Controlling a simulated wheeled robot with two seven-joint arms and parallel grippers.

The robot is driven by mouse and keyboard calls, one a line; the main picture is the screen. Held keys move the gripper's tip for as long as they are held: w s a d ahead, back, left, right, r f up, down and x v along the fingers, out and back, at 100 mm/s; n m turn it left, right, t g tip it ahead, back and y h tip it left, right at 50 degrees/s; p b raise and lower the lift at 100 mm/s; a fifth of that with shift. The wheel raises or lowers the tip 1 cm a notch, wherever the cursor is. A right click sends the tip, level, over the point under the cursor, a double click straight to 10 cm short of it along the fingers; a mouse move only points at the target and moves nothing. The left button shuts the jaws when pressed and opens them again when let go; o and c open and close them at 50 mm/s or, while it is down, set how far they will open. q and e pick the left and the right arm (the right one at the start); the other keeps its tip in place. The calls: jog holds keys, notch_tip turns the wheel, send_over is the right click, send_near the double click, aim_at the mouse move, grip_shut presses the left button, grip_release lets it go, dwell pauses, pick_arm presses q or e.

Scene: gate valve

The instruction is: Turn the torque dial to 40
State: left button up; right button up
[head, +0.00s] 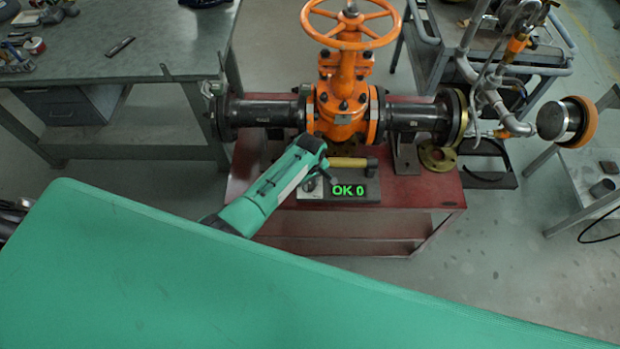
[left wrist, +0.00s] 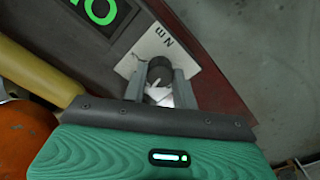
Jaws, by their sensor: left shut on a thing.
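The torque dial is a small dark round knob (left wrist: 158,70) on a white plate (left wrist: 167,47) with partly visible lettering. My left gripper (head: 312,184) reaches over the left end of a grey box on the red bench. In the left wrist view its two fingers (left wrist: 166,84) are shut on the knob, one on each side. In the head view the gripper mostly hides the dial. The display (head: 347,190) on the box, right of the dial, reads "OK 0" in green. The dial's pointer mark cannot be made out. My right gripper is not in view.
A yellow-handled tool (head: 350,162) lies just behind the display. An orange gate valve (head: 343,112) with black flanged pipes stands on the red bench (head: 425,196) behind. A workbench (head: 120,85) is at the left.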

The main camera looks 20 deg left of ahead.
aim_at(310, 184)
pick_arm(q)
jog(key=shift+n+p, duration=0.4)
jog(key=shift+n, duration=0.4)
jog(key=o, duration=1)
jog(key=shift+r, duration=0.1)
notch_tip(310, 184, up, 14)
jog(key=shift+f+b, duration=0.2)
jog(key=shift+b, duration=0.35)
